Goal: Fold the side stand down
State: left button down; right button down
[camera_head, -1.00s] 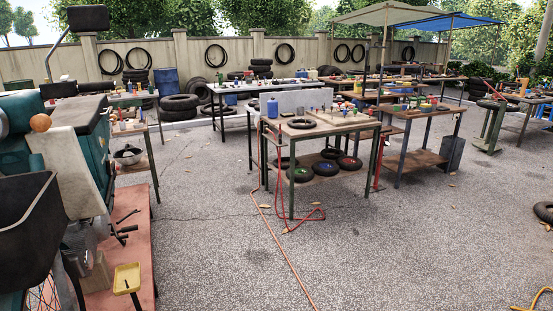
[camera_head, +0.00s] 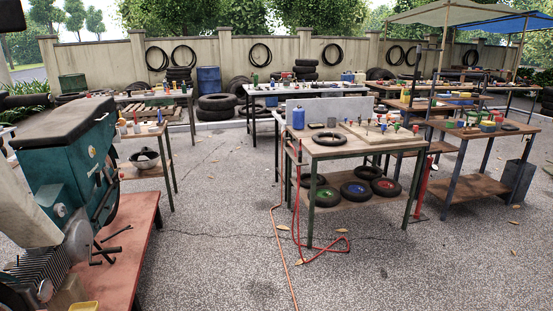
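A teal scooter or motorbike (camera_head: 70,165) with a dark seat (camera_head: 68,122) stands at the left edge on a low reddish platform (camera_head: 140,225). Its engine with cooling fins (camera_head: 40,272) shows low at the left. Dark thin levers (camera_head: 108,250) stick out beside the engine over the platform; I cannot tell whether one of them is the side stand. The bike's front and lower parts lie outside the picture. Neither of my grippers is in view.
A workbench (camera_head: 335,150) with tyres on its lower shelf stands ahead, a red hose (camera_head: 325,250) on the ground by it. A small table (camera_head: 150,172) with a metal bowl stands behind the bike.

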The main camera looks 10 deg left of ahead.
aim_at(127, 227)
jog(key=i+j+u, duration=0.15)
jog(key=i+u, duration=0.35)
jog(key=i, duration=0.4)
jog(key=i+l+u, duration=0.2)
jog(key=i+u, duration=0.3)
jog(key=i, duration=0.4)
jog(key=i+l+u, duration=0.15)
jog(key=i+u, duration=0.3)
jog(key=i+l+u, duration=0.35)
jog(key=u, duration=0.15)
jog(key=i+l+u, duration=0.75)
jog(key=l+u, duration=0.2)
jog(key=l, duration=0.15)
jog(key=i+l+u, duration=0.3)
jog(key=i+l, duration=0.15)
jog(key=l, duration=0.3)
jog(key=i+l+u, duration=0.15)
jog(key=l, duration=0.25)
